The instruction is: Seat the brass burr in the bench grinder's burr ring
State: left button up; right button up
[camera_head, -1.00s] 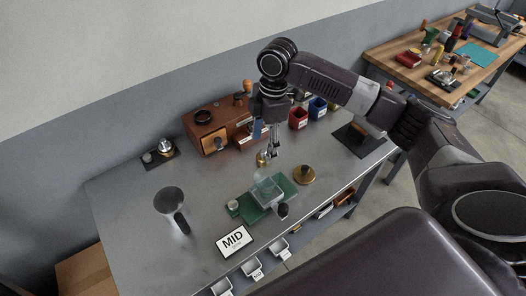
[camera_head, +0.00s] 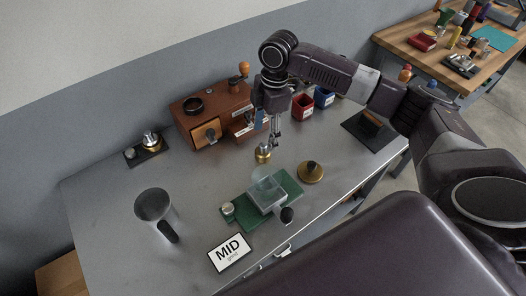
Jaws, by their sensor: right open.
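A small brass piece (camera_head: 263,153), which looks like the brass burr, stands upright on the grey metal bench in the middle. My right gripper (camera_head: 272,143) points down just above and beside it, open; whether a finger touches it is too small to tell. The brown wooden grinder (camera_head: 222,116) stands behind to the left, with a drawer, a crank with an orange knob and a dark ring (camera_head: 193,105) on top that may be the burr ring. My right arm covers part of the grinder's right side. My left gripper is out of view.
A green base with a clear box (camera_head: 266,190) and a brass disc with a dark knob (camera_head: 310,172) stand close in front. A grey cup (camera_head: 155,207), a MID sign (camera_head: 230,252), a black pad with a brass-and-silver piece (camera_head: 152,141) and red (camera_head: 302,106) and blue (camera_head: 324,97) bins surround them.

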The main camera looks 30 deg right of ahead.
aim_at(263, 144)
jog(key=f, duration=0.1)
jog(key=f+p, duration=0.1)
jog(key=f, duration=0.3)
jog(key=shift+s+a+f, duration=0.15)
jog(key=shift+a, duration=0.25)
jog(key=shift+c, duration=0.4)
jog(key=c, duration=1.3)
jog(key=shift+c, duration=0.6)
